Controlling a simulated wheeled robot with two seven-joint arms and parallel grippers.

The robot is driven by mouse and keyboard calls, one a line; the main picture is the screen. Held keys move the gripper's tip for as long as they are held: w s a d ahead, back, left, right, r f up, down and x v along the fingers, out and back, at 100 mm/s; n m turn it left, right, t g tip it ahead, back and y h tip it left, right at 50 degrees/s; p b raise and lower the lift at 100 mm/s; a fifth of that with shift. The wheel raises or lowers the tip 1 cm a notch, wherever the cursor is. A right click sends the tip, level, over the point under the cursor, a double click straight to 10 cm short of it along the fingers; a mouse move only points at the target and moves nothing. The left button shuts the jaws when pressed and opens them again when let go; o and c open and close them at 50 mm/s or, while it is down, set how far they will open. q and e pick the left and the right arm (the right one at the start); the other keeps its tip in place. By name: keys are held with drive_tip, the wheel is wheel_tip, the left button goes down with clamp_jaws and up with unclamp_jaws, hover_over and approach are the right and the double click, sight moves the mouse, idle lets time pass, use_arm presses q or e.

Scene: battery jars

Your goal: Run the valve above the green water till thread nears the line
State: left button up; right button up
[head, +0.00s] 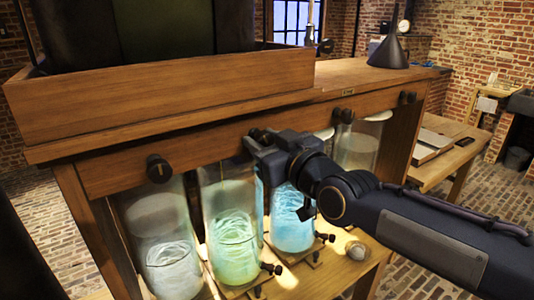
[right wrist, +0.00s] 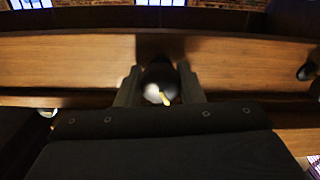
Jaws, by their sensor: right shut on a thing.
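A tall glass jar with green water (head: 232,245) stands under the wooden beam, with pale thread-like swirls in it. No marked line can be made out on it. My right gripper (head: 260,143) reaches in from the right and is shut on a dark valve knob on the beam, above the green jar. In the right wrist view the valve knob (right wrist: 158,74) sits between the two fingers of my gripper (right wrist: 160,88), with a pale spot and a small yellow mark on it. My left gripper is not in view.
A jar of clear water (head: 172,255) stands left of the green one, a jar of blue water (head: 292,220) to its right. Another valve knob (head: 159,168) is on the beam at left. Small taps (head: 270,268) sit low by the jars. A dark funnel (head: 390,52) stands on top.

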drive_tip(key=shift+f+m, duration=0.2)
drive_tip(key=shift+m, duration=0.6)
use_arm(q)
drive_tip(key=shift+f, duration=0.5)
use_arm(e)
drive_tip(key=shift+r+m, duration=0.15)
drive_tip(key=shift+m, duration=0.15)
drive_tip(key=shift+m+b, duration=0.55)
drive_tip(key=shift+m, duration=1.25)
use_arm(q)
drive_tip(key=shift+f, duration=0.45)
use_arm(e)
drive_tip(key=o, duration=1.1)
drive_tip(key=shift+o, duration=0.2)
drive_tip(key=shift+s+d, duration=0.1)
drive_tip(key=shift+p+v, duration=0.3)
drive_tip(key=shift+v, duration=2.1)
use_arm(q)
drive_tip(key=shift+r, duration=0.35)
